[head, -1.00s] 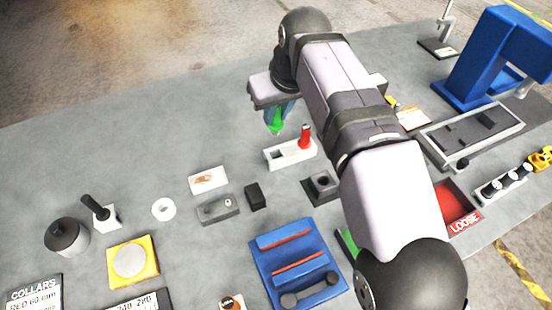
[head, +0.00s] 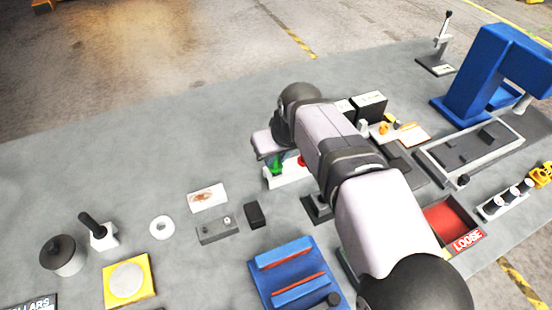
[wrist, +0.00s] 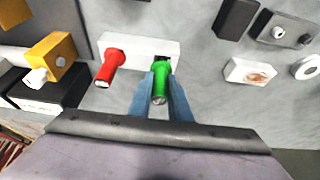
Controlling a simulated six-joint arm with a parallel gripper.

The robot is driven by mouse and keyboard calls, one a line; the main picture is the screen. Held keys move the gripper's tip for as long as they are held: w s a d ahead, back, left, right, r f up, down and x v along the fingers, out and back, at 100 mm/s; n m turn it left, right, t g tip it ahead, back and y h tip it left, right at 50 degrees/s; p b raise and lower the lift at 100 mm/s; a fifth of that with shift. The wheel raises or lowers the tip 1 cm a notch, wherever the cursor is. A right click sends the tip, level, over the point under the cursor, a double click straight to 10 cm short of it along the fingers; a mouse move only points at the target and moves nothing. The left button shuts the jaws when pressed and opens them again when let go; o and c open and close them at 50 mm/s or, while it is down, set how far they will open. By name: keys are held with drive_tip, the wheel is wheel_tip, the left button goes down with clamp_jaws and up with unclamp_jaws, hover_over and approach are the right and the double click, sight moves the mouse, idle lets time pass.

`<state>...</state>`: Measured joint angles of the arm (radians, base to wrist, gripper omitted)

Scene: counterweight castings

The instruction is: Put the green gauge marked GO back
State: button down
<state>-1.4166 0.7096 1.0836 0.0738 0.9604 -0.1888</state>
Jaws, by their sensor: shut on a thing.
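My gripper (wrist: 160,88) is shut on the green gauge (wrist: 161,78), with one blue finger on each side of it. The green gauge also shows in the head view (head: 277,167), just below my wrist. A white block (wrist: 120,47) lies under it, and the green gauge is at the block's dark square opening (wrist: 163,58). I cannot tell whether its lower end is inside. The red gauge (wrist: 109,66) stands at the block's other end. The head view shows the white block (head: 284,180) partly hidden by my arm. No GO marking is readable.
A small black block (head: 254,214), a grey fixture (head: 217,231) and a white card with a brown mark (head: 208,197) lie nearby. A blue stand (head: 292,270) is in front. A red LOOSE bin (head: 447,220) is to the right. The back left of the table is clear.

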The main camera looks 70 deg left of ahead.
drive_tip(key=shift+f, duration=0.5)
drive_tip(key=shift+f, duration=0.25)
drive_tip(key=c, duration=1.6)
unclamp_jaws()
drive_tip(key=shift+c, duration=0.2)
drive_tip(key=shift+r, duration=0.1)
drive_tip(key=shift+r, duration=0.45)
drive_tip(key=b+v, duration=0.1)
drive_tip(key=v, duration=1)
drive_tip(key=shift+d+r, duration=0.15)
drive_tip(key=shift+r, duration=0.05)
drive_tip(key=shift+w, duration=0.1)
